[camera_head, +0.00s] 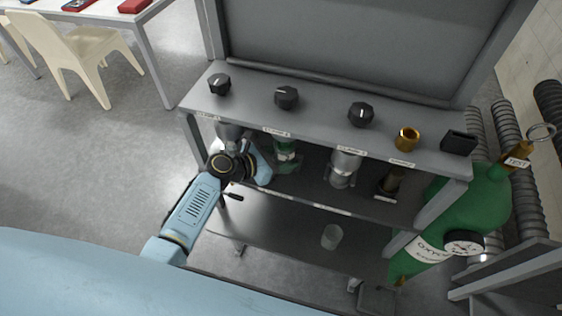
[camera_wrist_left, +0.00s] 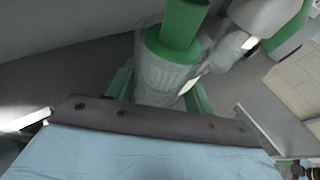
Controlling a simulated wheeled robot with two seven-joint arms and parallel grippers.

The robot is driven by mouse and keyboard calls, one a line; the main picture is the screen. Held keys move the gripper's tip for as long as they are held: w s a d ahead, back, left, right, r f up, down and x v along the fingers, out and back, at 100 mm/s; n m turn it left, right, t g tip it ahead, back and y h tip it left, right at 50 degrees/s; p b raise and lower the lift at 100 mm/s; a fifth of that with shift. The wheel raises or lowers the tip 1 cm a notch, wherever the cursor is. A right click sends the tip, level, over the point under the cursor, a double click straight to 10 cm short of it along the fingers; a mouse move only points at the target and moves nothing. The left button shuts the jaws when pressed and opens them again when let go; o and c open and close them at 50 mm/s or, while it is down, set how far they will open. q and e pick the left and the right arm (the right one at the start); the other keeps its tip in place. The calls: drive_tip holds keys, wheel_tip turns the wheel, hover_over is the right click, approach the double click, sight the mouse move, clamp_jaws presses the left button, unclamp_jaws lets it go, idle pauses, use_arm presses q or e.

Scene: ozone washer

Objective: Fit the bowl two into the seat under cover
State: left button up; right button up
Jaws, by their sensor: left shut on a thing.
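My left gripper (camera_head: 283,166) is under the top shelf of the grey bench, with green fingers. In the left wrist view the gripper (camera_wrist_left: 160,95) is shut on a clear, ribbed bowl (camera_wrist_left: 165,72); I take it as bowl two. A green cylinder (camera_wrist_left: 184,24) stands right at the bowl's far end, overlapping it in the picture. In the head view a green fitting (camera_head: 285,147) hangs below the second knob, just above my gripper. Whether the bowl is seated in it I cannot tell. My right gripper is not in view.
Metal housings hang left (camera_head: 231,133) and right (camera_head: 345,165) of the green fitting, close to it. A clear cup (camera_head: 331,236) stands on the lower shelf (camera_head: 285,232). Black knobs (camera_head: 286,97) line the top.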

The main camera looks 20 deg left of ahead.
use_arm(q)
drive_tip(key=shift+w+f, duration=0.2)
drive_tip(key=shift+w, duration=0.2)
idle(0.6)
drive_tip(key=o, duration=1.3)
drive_tip(key=shift+s, duration=0.1)
drive_tip(key=p+v, duration=0.2)
drive_tip(key=v, duration=1.1)
drive_tip(key=shift+s+a, duration=0.1)
